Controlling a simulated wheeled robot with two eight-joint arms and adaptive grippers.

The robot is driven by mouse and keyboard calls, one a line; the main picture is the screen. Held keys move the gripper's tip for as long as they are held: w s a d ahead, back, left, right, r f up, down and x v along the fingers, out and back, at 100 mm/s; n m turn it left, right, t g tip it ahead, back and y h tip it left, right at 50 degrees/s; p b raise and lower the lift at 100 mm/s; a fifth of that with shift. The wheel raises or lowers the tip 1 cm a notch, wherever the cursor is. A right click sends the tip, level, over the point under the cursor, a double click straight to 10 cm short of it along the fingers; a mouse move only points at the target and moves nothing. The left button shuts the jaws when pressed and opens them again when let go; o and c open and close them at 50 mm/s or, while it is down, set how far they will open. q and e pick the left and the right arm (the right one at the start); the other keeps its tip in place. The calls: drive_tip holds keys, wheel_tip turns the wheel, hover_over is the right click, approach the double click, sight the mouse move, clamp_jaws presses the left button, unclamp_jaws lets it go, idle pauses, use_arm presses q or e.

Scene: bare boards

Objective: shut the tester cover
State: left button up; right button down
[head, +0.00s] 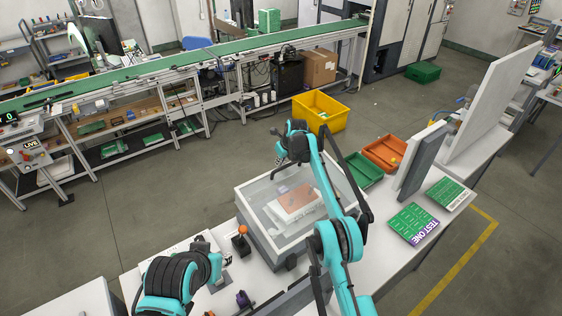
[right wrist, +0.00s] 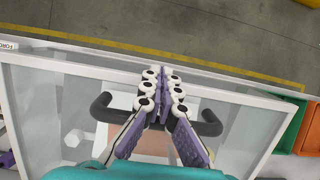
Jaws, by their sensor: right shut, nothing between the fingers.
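The tester (head: 264,243) is a grey and white box on the white bench. Its clear cover (head: 256,197) has a white frame, and a white unit with an orange patch shows through it. I cannot tell how far the cover stands from fully down. My right gripper (head: 283,163) is over the cover's far edge. In the right wrist view the right gripper (right wrist: 161,72) is shut and empty, its fingertips close to the cover's white frame and in front of the black handle (right wrist: 101,106). Contact is unclear. My left gripper (head: 222,262) is low at the left, its fingers unclear.
An orange-topped joystick (head: 241,240) stands left of the tester. Right of it are a green tray (head: 361,167), an orange tray (head: 385,152), a monitor (head: 419,160) and a green TEST ONE board (head: 412,222). A yellow crate (head: 320,110) is on the floor beyond.

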drive_tip(key=shift+w+a+f, duration=0.2)
drive_tip(key=shift+w+f, duration=0.05)
drive_tip(key=shift+f, duration=0.35)
drive_tip(key=shift+w+a+f, duration=0.1)
drive_tip(key=shift+w+f, duration=0.05)
drive_tip(key=shift+f, duration=0.1)
idle(0.7)
